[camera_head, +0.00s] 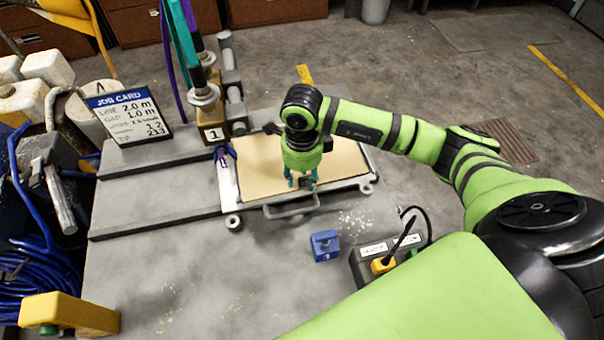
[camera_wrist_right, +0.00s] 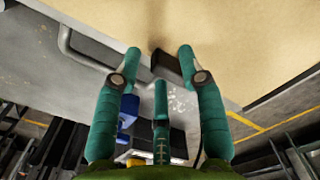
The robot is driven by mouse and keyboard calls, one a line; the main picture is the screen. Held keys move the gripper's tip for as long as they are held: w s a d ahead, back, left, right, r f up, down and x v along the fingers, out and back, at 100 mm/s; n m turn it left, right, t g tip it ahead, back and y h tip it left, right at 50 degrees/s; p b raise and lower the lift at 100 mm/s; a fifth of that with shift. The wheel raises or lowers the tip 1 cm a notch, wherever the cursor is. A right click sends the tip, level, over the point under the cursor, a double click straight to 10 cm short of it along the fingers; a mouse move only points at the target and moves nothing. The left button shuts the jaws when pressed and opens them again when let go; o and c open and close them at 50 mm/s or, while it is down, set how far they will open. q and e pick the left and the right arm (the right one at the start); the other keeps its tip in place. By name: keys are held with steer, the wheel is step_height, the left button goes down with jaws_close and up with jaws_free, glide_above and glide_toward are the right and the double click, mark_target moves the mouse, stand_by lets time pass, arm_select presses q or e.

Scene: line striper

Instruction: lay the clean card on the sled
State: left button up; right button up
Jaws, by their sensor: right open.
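A tan card (camera_head: 262,168) lies flat on the sled (camera_head: 228,192), a pale low tray with small wheels and a grey handle at its front. The arm hides part of the card. My right gripper (camera_head: 302,184) points down at the card's front edge. In the right wrist view, my right gripper (camera_wrist_right: 160,54) is open, its teal fingers apart over the edge of the card (camera_wrist_right: 240,40). A small dark piece (camera_wrist_right: 167,66) shows between the fingers at that edge; I cannot tell whether they touch it. My left gripper is not in view.
A job card sign (camera_head: 128,113) and a box marked 1 (camera_head: 213,134) stand behind left. A blue block (camera_head: 325,245) and a dark box with a cable (camera_head: 385,258) are in front of the sled.

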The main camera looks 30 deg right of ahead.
step_height(320, 180, up, 12)
steer(key=b, duration=0.3)
